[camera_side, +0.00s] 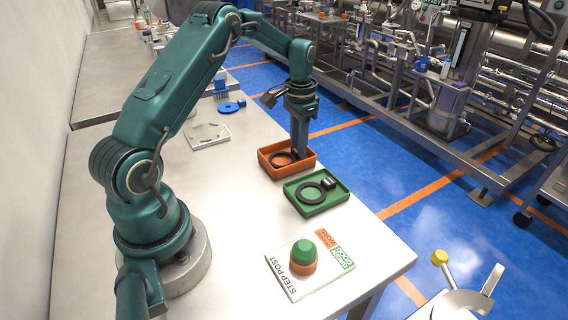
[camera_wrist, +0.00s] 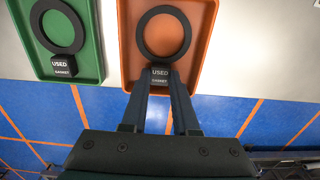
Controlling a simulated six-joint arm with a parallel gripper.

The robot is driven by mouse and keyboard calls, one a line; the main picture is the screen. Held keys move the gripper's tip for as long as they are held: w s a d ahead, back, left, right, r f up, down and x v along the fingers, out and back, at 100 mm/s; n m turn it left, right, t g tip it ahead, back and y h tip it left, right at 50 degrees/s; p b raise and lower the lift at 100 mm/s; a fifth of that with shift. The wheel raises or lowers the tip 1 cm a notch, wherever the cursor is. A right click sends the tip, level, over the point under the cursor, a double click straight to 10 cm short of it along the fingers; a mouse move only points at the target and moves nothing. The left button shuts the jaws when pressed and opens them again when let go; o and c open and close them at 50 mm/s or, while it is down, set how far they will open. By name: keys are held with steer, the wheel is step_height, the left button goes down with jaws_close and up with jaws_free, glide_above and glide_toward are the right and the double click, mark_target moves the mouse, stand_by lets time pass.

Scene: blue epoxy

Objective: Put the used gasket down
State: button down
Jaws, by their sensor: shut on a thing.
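My gripper (camera_side: 300,152) points down into the orange tray (camera_side: 298,170). In the wrist view its fingers (camera_wrist: 160,78) are shut on the black tab marked USED GASKET (camera_wrist: 160,70). This tab belongs to the dark ring-shaped used gasket (camera_wrist: 141,36), which lies over the orange tray floor; the side view shows part of this ring (camera_side: 272,159). Whether it touches the floor I cannot tell. A second dark ring (camera_side: 298,192), with a tab also marked USED GASKET (camera_wrist: 60,67), lies in the green tray (camera_side: 330,205) beside the orange one.
A white STEP POST plate (camera_side: 290,285) carries a green-topped, orange-based button (camera_side: 302,254) near the front edge. A blue round part (camera_side: 229,107) and a pale plate (camera_side: 207,136) lie farther back. The table between the trays and my base is clear.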

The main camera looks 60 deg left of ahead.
steer(key=shift+f, duration=0.1)
steer(key=c, duration=0.7)
jaws_free()
